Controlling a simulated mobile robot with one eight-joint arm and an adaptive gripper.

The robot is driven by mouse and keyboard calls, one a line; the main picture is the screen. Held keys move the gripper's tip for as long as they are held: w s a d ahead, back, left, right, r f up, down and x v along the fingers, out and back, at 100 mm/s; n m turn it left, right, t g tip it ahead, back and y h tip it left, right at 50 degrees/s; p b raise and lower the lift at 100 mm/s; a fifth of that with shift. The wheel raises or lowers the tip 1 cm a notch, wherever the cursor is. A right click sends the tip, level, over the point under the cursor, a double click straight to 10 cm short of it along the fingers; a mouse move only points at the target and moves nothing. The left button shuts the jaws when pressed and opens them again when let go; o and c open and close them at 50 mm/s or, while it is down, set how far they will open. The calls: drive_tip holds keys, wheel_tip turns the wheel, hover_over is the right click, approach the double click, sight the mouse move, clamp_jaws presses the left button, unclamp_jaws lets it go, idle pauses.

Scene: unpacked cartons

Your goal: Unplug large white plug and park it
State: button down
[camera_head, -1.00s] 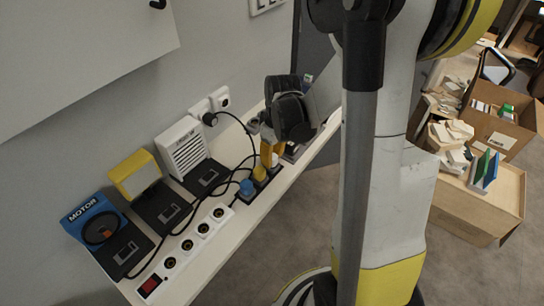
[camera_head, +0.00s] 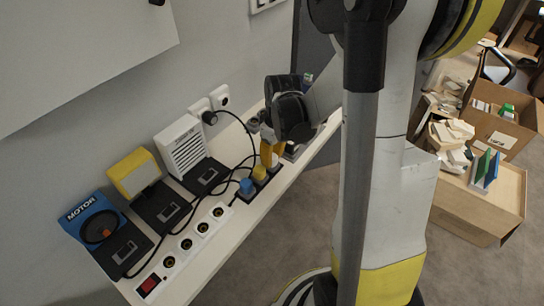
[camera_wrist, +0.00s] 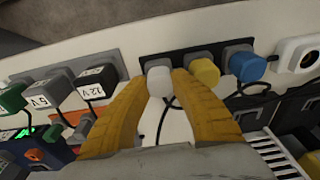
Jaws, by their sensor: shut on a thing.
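The large white plug (camera_wrist: 159,82) is between the yellow fingers of my gripper (camera_wrist: 170,88), which is shut on it. It is at the left slot of the black parking strip (camera_wrist: 143,49); I cannot tell if it is fully seated. In the strip's other slots stand a yellow plug (camera_wrist: 204,72) and a blue plug (camera_wrist: 247,67). In the head view my gripper (camera_head: 271,158) points down at the strip's far end, beyond the yellow plug (camera_head: 260,172) and blue plug (camera_head: 246,186). The white plug is mostly hidden there.
A white power strip (camera_head: 211,228) with open sockets and a red switch lies along the bench's front. A motor box (camera_head: 93,224), yellow lamp (camera_head: 134,172) and white heater-like box (camera_head: 181,145) stand by the wall. Plugs marked 5 V (camera_wrist: 49,88) and 12 V (camera_wrist: 97,80) sit left of my fingers.

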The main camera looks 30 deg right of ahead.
sight(276, 158)
drive_tip(key=c, duration=1.1)
unclamp_jaws()
drive_tip(key=shift+c, duration=0.2)
wheel_tip(276, 158, up, 12)
drive_tip(key=s, duration=0.1)
drive_tip(key=shift+s+d, duration=0.15)
drive_tip(key=shift+d, duration=0.15)
